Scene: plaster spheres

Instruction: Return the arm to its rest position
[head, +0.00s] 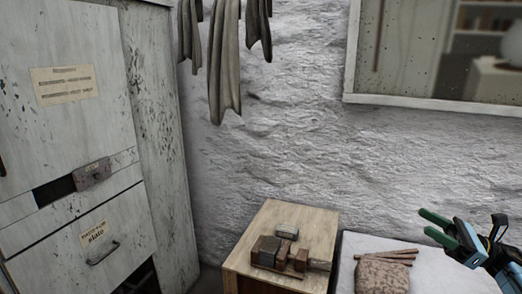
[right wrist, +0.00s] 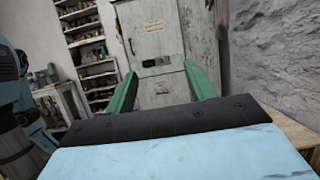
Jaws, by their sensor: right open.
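My right gripper (head: 436,225) is at the right edge of the head view, with green fingers pointing left. It is in front of the rough white wall, and in the picture it appears above and to the right of a white-topped surface. In the right wrist view its two green fingers (right wrist: 161,85) are spread wide apart with nothing between them. Beyond them stands the worn white cabinet (right wrist: 157,50). My left gripper does not show in the head view. Blue and dark parts of mine show at the left of the right wrist view.
A wooden-topped table (head: 252,236) holds several small blocks. Beside it, a white surface (head: 352,250) bears a speckled lump (head: 382,276) and thin sticks (head: 388,254). The cabinet (head: 70,150) stands left; cloths (head: 224,70) hang above. A framed panel (head: 430,103) is upper right. Shelves (right wrist: 88,45) show in the wrist view.

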